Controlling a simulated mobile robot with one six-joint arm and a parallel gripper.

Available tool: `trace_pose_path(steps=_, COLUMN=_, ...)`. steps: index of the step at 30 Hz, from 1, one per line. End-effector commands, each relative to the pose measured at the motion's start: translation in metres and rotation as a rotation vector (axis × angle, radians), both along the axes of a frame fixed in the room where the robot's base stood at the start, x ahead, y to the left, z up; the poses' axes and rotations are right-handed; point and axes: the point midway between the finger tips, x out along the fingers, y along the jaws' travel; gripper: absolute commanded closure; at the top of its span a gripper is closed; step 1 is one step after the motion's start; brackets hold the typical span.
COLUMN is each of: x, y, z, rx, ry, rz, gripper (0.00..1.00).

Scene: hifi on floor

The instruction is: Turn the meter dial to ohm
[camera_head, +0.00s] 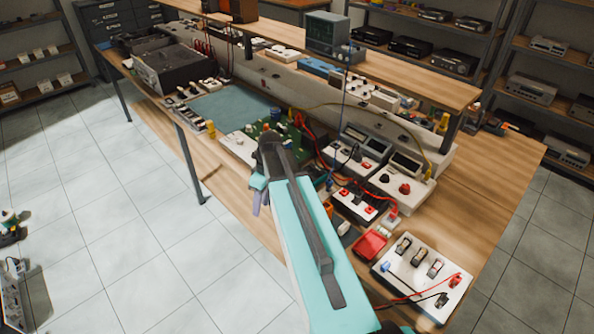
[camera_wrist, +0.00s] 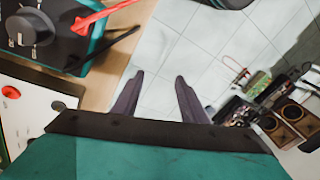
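A dark meter with teal edges (camera_wrist: 70,48) lies at the upper left of the wrist view, partly cut off by the frame. Its round grey dial (camera_wrist: 30,29) has a raised knob; I cannot read the markings or its setting. A red lead (camera_wrist: 100,14) and a black lead rise from it. I cannot make this meter out in the head view, where my arm covers part of the bench. My gripper (camera_wrist: 159,75) is open and empty, to the right of the meter and apart from it. In the head view my gripper (camera_head: 259,202) hangs at the bench's front edge.
The wooden bench (camera_head: 490,190) holds a green circuit board (camera_head: 268,132), two bench instruments with displays (camera_head: 408,162), a red tray (camera_head: 369,246) and a white switch panel (camera_head: 421,275). Tiled floor (camera_head: 130,220) in front is mostly clear. Speaker-like boxes (camera_wrist: 291,116) show at the wrist view's right.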

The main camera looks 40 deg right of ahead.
Motion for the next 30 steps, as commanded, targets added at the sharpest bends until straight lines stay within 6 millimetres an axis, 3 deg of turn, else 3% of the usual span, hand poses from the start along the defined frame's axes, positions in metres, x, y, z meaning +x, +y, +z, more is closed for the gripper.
trace_pose_path(steps=1, x=0.006, y=-0.017, z=0.009, rx=0.010, ry=-0.015, rz=0.027, gripper=0.61)
trace_pose_path(steps=9, x=0.011, y=-0.086, z=0.064, rx=0.058, ry=-0.105, rz=0.217, gripper=0.61)
trace_pose_path(steps=18, x=0.000, y=-0.168, z=0.133, rx=0.087, ry=-0.233, rz=0.445, gripper=0.61)
trace_pose_path(steps=24, x=-0.010, y=-0.198, z=0.162, rx=0.090, ry=-0.291, rz=0.547, gripper=0.61)
trace_pose_path(steps=30, x=-0.013, y=-0.202, z=0.168, rx=0.092, ry=-0.303, rz=0.573, gripper=0.61)
